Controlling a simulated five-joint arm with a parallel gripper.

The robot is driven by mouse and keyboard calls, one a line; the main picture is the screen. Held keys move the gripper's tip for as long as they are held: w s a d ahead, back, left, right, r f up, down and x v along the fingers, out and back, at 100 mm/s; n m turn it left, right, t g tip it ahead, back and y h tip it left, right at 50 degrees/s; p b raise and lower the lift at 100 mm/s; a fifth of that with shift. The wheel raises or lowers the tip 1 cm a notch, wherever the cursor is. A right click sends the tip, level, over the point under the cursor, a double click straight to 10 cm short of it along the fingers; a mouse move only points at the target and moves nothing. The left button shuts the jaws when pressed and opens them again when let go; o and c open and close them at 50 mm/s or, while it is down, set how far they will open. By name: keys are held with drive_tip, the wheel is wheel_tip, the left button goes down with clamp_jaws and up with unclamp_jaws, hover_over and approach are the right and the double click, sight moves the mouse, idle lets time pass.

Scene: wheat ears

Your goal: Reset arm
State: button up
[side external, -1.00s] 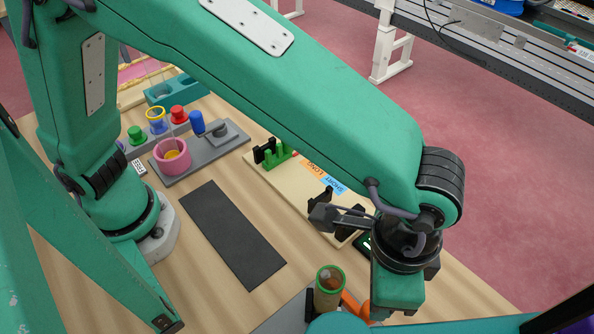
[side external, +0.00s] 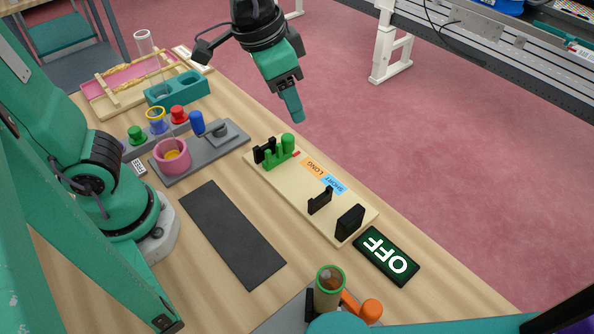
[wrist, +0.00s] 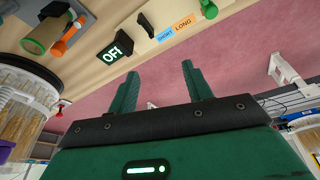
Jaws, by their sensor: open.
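My gripper (side external: 293,104) hangs in the air at the top middle of the side external view, beyond the table's far edge, with its fingers pointing down. In the wrist view its two green fingers (wrist: 159,88) stand apart with nothing between them. The beige board (side external: 325,205) with the LONG (side external: 312,168) and SHORT (side external: 334,184) labels lies on the table below it. Green pieces (side external: 283,151) stand at the board's left end and black holders (side external: 350,222) at its right end. No wheat ear is in my gripper.
A dark OFF panel (side external: 386,256), a black mat (side external: 233,235), a pink cup (side external: 171,157) and a green-rimmed cylinder (side external: 329,288) are on the table. A clear container of straw-coloured stalks (wrist: 22,115) shows at the wrist view's left.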

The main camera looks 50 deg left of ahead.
drive_tip(key=s+a+n+t+y, duration=0.1)
drive_tip(key=s+a+n, duration=0.3)
drive_tip(key=a, duration=1)
drive_tip(key=shift+s+f+t, duration=0.2)
drive_tip(key=shift+s+t, duration=0.6)
drive_tip(key=shift+s, duration=0.55)
